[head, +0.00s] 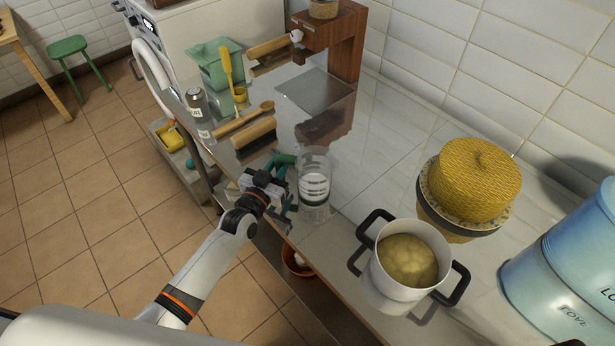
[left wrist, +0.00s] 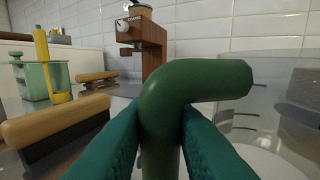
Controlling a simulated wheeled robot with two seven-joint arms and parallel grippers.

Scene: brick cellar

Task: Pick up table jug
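My left gripper (head: 283,180) is at the jug's handle side. Its teal fingers (left wrist: 160,135) lie against both sides of the handle, with no gap visible. The fingers' lower ends and the handle's lower part are hidden. My right gripper is in neither view.
A white pot (head: 400,290) with black handles stands right of the jug. Wooden brushes (head: 253,133), a green jug (head: 217,65) and a wooden coffee grinder (head: 335,40) are behind.

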